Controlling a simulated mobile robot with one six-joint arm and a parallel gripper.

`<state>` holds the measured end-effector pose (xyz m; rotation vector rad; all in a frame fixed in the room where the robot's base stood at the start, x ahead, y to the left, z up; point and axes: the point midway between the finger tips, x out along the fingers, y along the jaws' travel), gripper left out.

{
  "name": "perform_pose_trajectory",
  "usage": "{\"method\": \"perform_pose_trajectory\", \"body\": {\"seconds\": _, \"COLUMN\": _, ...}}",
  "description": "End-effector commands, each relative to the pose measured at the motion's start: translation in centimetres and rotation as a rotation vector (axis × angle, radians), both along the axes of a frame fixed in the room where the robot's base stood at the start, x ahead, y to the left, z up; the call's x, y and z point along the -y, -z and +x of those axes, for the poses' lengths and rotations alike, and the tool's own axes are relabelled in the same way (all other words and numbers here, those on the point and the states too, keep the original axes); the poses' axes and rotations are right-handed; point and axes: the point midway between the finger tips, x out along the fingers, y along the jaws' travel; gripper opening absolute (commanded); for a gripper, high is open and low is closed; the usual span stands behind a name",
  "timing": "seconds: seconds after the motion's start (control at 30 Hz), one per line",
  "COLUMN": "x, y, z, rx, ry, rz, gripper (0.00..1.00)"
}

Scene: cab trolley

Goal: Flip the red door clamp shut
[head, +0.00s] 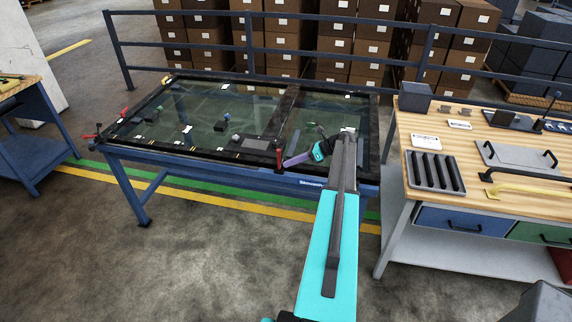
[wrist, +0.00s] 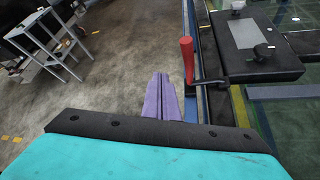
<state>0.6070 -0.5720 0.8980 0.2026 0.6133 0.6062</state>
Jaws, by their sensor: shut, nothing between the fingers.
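The red door clamp handle (wrist: 187,58) stands upright at the near edge of the door frame in the wrist view. A dark metal arm joins its foot. In the head view the red handle (head: 279,156) shows at the front edge of the blue trolley (head: 230,172), just left of my gripper. My gripper (head: 286,163) has purple fingers, shut and empty. In the wrist view the shut fingertips (wrist: 162,77) are left of the handle, with a small gap in the picture. I cannot tell their distance in depth.
Other red handles (head: 89,136) (head: 124,112) are at the door's left end. A dark block with a grey plate (wrist: 240,28) lies right of the clamp. A wooden workbench (head: 390,170) stands right. Open floor lies in front of the trolley.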

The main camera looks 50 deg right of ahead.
Motion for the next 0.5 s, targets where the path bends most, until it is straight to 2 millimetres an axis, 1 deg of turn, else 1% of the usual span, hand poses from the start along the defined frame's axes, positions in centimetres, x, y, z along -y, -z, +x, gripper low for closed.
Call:
{"method": "perform_pose_trajectory", "body": {"seconds": 0.03, "x": 0.8, "y": 0.3, "z": -0.3, "rx": 0.0, "ry": 0.002, "rz": -0.001, "gripper": 0.0}}
{"method": "perform_pose_trajectory", "body": {"seconds": 0.3, "x": 4.2, "y": 0.2, "z": -2.3, "rx": 0.0, "ry": 0.0, "rz": 0.0, "gripper": 0.0}}
{"method": "perform_pose_trajectory", "body": {"seconds": 0.5, "x": 6.0, "y": 0.0, "z": -3.4, "rx": 0.0, "ry": -0.002, "rz": 0.0, "gripper": 0.0}}
